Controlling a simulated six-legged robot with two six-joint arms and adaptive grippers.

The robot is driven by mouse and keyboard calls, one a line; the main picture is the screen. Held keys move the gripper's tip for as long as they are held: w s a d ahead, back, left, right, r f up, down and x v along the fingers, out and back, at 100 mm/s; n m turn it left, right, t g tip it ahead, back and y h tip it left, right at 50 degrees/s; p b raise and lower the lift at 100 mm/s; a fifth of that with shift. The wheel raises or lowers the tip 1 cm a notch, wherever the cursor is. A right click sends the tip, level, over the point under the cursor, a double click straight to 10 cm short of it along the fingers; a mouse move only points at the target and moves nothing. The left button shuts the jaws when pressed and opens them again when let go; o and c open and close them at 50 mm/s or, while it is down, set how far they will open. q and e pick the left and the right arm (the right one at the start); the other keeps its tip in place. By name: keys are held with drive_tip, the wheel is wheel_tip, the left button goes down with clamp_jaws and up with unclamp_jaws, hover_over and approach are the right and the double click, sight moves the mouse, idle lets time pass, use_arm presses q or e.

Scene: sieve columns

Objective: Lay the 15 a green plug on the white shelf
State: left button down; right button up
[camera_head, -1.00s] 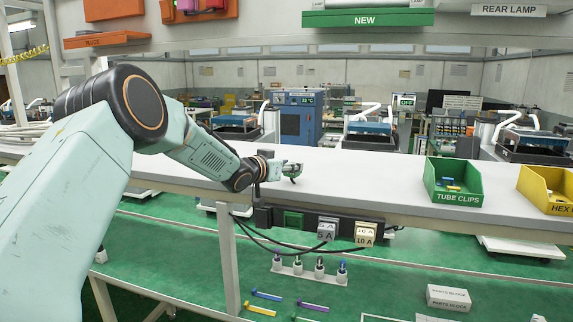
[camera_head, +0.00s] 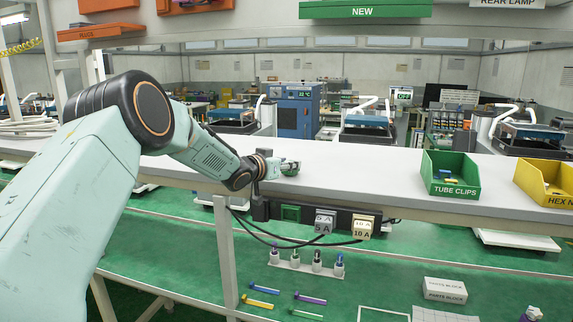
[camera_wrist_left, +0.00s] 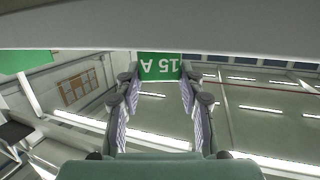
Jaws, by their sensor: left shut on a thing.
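My left gripper (camera_head: 279,166) reaches in from the left and is shut on the green plug (camera_head: 290,168), at the white shelf (camera_head: 360,172). In the left wrist view the plug (camera_wrist_left: 160,67) sits between the two fingertips of my gripper (camera_wrist_left: 157,82), its "15 A" label upside down. I cannot tell whether the plug touches the shelf or is just above it. My right gripper is not in view.
Below the shelf's front edge is a dark power strip (camera_head: 264,211) with a green socket (camera_head: 291,213), a grey 5 A plug (camera_head: 324,221) and a cream 10 A plug (camera_head: 363,227). A green bin (camera_head: 452,188) and yellow bin (camera_head: 548,194) stand to the right; the shelf between is clear.

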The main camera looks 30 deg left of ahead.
use_arm(q)
drive_tip(key=c, duration=0.7)
unclamp_jaws()
drive_tip(key=shift+r, duration=0.1)
drive_tip(key=shift+c, duration=0.2)
